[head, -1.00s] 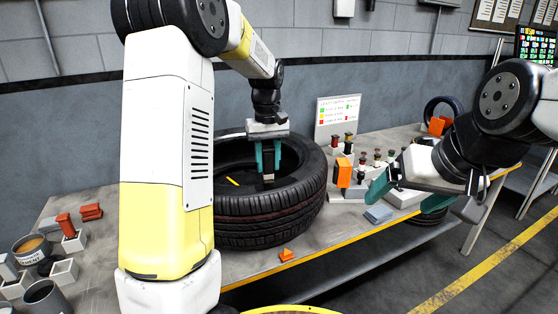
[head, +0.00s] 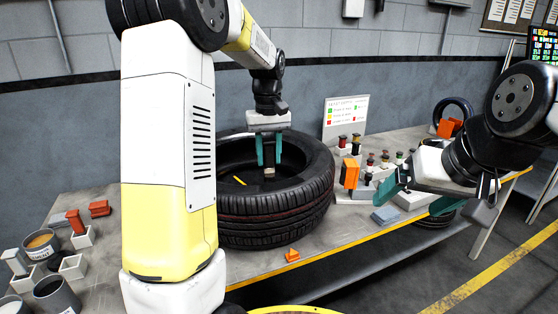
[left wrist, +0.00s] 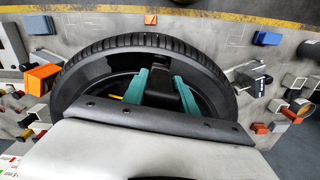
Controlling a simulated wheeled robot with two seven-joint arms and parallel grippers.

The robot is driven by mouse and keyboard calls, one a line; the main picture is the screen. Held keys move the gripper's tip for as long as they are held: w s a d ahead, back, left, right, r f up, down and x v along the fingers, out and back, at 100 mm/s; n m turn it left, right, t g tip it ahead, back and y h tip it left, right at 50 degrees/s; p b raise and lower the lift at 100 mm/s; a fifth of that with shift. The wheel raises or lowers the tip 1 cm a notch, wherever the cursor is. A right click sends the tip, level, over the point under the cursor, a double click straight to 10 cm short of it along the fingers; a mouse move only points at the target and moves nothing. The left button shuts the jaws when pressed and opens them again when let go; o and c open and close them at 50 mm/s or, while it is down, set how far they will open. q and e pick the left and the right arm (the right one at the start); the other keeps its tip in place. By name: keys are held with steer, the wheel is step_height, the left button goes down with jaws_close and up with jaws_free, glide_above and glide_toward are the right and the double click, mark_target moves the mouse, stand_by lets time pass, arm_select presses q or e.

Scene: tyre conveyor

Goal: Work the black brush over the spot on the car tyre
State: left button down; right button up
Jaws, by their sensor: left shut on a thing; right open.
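The car tyre (head: 275,209) lies flat on the workbench, its open centre facing up. My left gripper (head: 269,162) points down into the tyre's opening and is shut on the black brush (head: 269,171), of which only a small part shows between the teal fingers. In the left wrist view the brush (left wrist: 160,90) is a dark block between the fingers, inside the tyre ring (left wrist: 140,45). A yellow mark (head: 239,181) shows on the tyre's inner side, left of the gripper. Whether the brush touches the tyre I cannot tell. My right gripper (head: 385,195) is open and empty, right of the tyre.
An orange block (head: 350,174) and several small stamps (head: 372,160) stand right of the tyre by a sign board (head: 345,115). A grey-blue block (head: 385,215) lies near the bench's front edge. Cups and red blocks (head: 77,222) stand at the left. An orange piece (head: 292,255) lies in front of the tyre.

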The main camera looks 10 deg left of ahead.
mark_target(268, 140)
arm_select(q)
steer(key=shift+r, duration=2.3)
